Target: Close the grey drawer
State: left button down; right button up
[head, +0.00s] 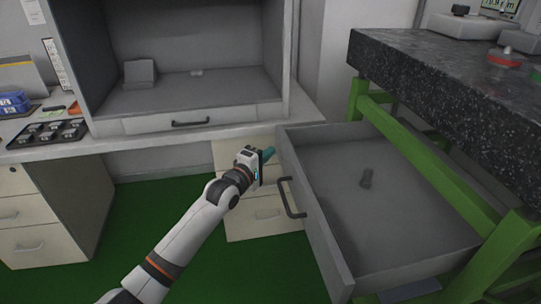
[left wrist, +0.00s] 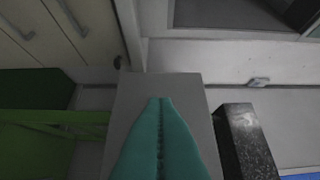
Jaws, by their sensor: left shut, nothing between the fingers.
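The grey drawer (head: 318,225) is pulled out at the right of the head view, with its dark bar handle (head: 291,198) on the front panel. My left gripper (head: 268,153) is at the far end of that front panel, beside its outer face and beyond the handle. Its teal fingers are shut with nothing between them; they also show in the left wrist view (left wrist: 160,103), in front of a grey panel (left wrist: 185,85). I cannot tell whether the fingertips touch the drawer. My right gripper is not in view.
A dark speckled worktop (head: 440,75) on a green frame (head: 358,95) stands at the right. A grey cabinet (head: 200,95) and beige drawers (head: 35,215) stand behind and left. Green floor (head: 140,215) is clear.

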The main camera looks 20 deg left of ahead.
pick_arm(q)
jog(key=shift+w+d, duration=0.25)
jog(key=shift+d, duration=0.1)
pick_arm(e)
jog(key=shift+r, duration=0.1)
pick_arm(q)
jog(key=shift+d, duration=0.1)
